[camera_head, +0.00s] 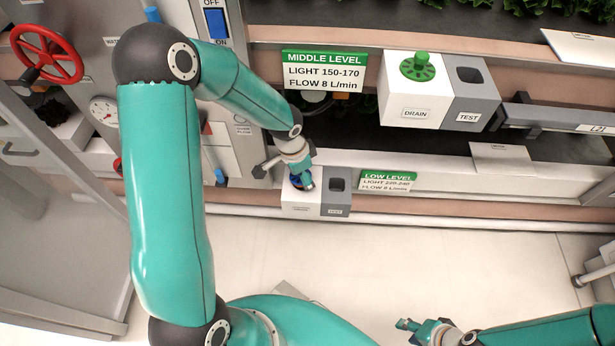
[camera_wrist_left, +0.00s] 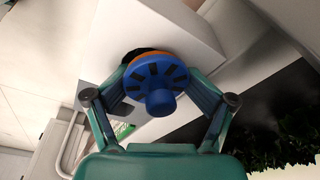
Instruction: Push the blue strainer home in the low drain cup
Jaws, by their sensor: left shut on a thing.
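The blue strainer (camera_wrist_left: 158,86), a slotted disc with a round knob, is between the fingers of my left gripper (camera_wrist_left: 160,92), which is shut on it. In the head view the strainer (camera_head: 297,184) is a small blue patch under my left gripper (camera_head: 304,180), at the top of the white low drain block (camera_head: 299,203). In the left wrist view an orange rim and a dark opening show at the strainer's far edge, on the white block (camera_wrist_left: 130,35). I cannot tell how deep the strainer sits. My right gripper (camera_head: 404,325) is low in the head view, away from the blocks; its opening is unclear.
A grey test block (camera_head: 336,200) adjoins the low drain block, beside the green low level sign (camera_head: 388,181). Above, a green strainer (camera_head: 417,66) sits on the middle drain block (camera_head: 413,102). A red valve wheel (camera_head: 47,54) is at left. The floor ahead is clear.

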